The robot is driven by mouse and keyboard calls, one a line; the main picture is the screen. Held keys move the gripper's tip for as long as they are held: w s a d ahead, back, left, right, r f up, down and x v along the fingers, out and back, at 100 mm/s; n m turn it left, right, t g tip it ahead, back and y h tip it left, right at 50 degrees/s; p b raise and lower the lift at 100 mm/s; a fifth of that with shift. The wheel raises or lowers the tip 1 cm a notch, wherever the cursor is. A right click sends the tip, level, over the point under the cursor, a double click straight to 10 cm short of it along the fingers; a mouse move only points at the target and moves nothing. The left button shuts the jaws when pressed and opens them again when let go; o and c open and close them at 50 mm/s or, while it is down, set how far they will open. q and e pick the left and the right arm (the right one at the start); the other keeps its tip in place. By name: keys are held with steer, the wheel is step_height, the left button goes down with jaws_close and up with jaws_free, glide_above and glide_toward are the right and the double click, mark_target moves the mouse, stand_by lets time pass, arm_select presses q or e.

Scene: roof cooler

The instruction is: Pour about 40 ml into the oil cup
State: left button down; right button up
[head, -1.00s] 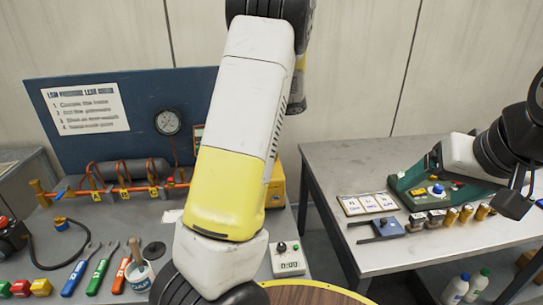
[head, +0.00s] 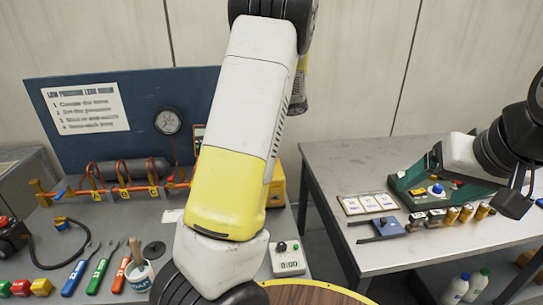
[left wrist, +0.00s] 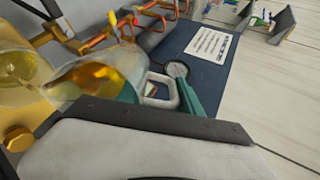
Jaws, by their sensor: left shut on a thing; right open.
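In the left wrist view a clear vessel with amber liquid (left wrist: 95,80) is tilted just beyond the dark finger of my left gripper (left wrist: 150,122), which is shut on it. A second clear cup with amber liquid (left wrist: 20,68) stands at the left edge, close to the vessel's mouth. I cannot tell whether a stream runs between them, or the liquid level. In the head view my left arm crosses the middle, and its gripper is out of frame. My right gripper (head: 517,193) is open and empty above the right table.
A round brown top (head: 315,293) shows at the bottom. The right table (head: 345,160) holds cards, small jars and a green device.

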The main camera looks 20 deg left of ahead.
arm_select(q)
steer(key=shift+d+r+y+p, duration=0.25)
steer(key=shift+y+p, duration=0.05)
steer(key=shift+p, duration=0.15)
stand_by(1.1)
steer(key=a+f+h, duration=0.1)
steer(key=f+h, duration=0.1)
steer(key=a+f+h, duration=0.1)
steer(key=h, duration=0.1)
steer(key=shift+a+f, duration=0.2)
steer(key=shift+f, duration=0.15)
steer(key=shift+w+d+f, duration=0.1)
steer(key=shift+d, duration=0.05)
stand_by(0.5)
steer(key=shift+a+f+h, duration=0.15)
steer(key=shift+a+h, duration=0.05)
steer(key=shift+h, duration=0.1)
steer(key=shift+a+f+h, duration=0.2)
steer(key=shift+f+h, duration=0.15)
steer(key=shift+h, duration=0.05)
stand_by(0.4)
